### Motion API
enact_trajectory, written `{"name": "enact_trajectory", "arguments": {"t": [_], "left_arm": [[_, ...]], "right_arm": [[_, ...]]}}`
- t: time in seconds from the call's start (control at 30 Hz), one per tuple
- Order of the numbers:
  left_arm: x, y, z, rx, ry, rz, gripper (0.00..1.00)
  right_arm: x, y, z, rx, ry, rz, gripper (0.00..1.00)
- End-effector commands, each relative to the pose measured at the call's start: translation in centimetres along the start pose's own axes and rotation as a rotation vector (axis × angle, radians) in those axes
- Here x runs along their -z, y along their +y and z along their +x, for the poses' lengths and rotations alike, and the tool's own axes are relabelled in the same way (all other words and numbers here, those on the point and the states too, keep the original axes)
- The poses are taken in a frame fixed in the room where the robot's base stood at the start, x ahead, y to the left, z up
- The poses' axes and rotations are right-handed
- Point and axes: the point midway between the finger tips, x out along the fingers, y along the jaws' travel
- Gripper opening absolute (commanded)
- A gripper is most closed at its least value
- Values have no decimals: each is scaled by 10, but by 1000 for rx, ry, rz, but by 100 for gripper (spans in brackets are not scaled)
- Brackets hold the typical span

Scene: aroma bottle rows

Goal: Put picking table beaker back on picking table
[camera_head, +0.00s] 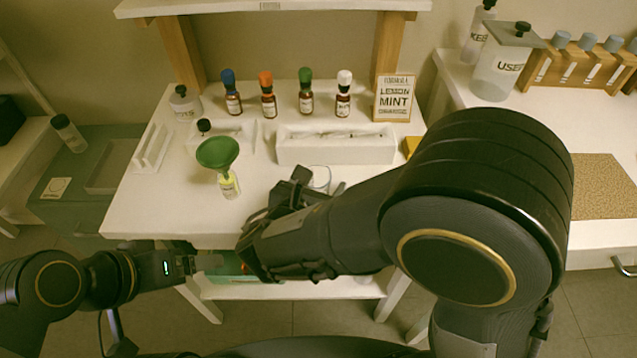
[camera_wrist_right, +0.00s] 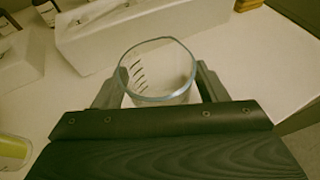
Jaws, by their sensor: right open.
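The clear glass beaker (camera_head: 320,177) is at the front middle of the white picking table (camera_head: 270,220), partly hidden by my right gripper (camera_head: 317,186). In the right wrist view the beaker (camera_wrist_right: 157,72) looks upright and empty, with dark graduation marks on its wall. My right gripper (camera_wrist_right: 159,88) is open, with one finger on each side of the beaker. Contact between fingers and glass cannot be told. My left gripper (camera_head: 200,264) is low at the table's front left edge, away from the beaker; its finger opening is unclear.
A green funnel (camera_head: 217,152) sits on a small bottle of yellow liquid (camera_head: 229,185) left of the beaker. A white tray (camera_head: 337,149) lies behind it. Several capped bottles and a LEMON MINT sign (camera_head: 394,98) stand farther back. The table's front left is clear.

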Motion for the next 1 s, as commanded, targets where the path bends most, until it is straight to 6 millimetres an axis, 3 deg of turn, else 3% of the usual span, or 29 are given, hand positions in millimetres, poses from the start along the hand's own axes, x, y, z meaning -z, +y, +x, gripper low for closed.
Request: {"name": "enact_trajectory", "arguments": {"t": [0.27, 0.7, 1.0], "left_arm": [[2, 2, -4, 0, 0, 0, 89], [7, 6, -14, 0, 0, 0, 89], [8, 7, -15, 0, 0, 0, 89]], "right_arm": [[-4, 1, -10, -4, -1, 0, 66], [-5, 1, -99, -5, 0, 0, 66], [-4, 0, -122, 0, 0, 0, 66]]}}
